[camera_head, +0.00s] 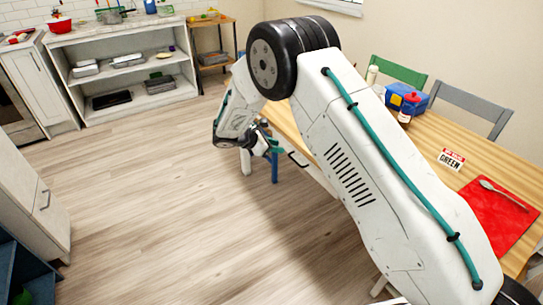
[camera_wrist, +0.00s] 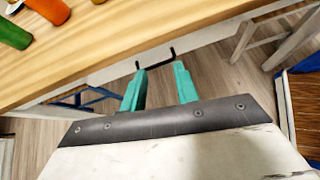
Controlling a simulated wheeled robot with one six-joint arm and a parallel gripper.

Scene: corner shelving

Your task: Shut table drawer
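The wooden table (camera_head: 462,134) stands at the right in the head view, and its top (camera_wrist: 120,40) fills the upper left of the wrist view. The white table drawer (camera_wrist: 110,74) shows under the table edge, with a dark bar handle (camera_wrist: 155,60) on its front. The handle also shows in the head view (camera_head: 299,159). How far the drawer stands out is hard to tell. My gripper (camera_wrist: 159,78) has two teal fingers spread apart with nothing between them. The handle lies just beyond the fingertips, apart from them. My arm hides part of the table in the head view.
A red board (camera_head: 497,214) with a spoon, a small sign (camera_head: 451,159) and a blue box (camera_head: 407,97) are on the table. Green (camera_head: 398,74) and grey (camera_head: 474,103) chairs stand behind. A stool (camera_wrist: 262,38) is right of the handle. The left floor is clear.

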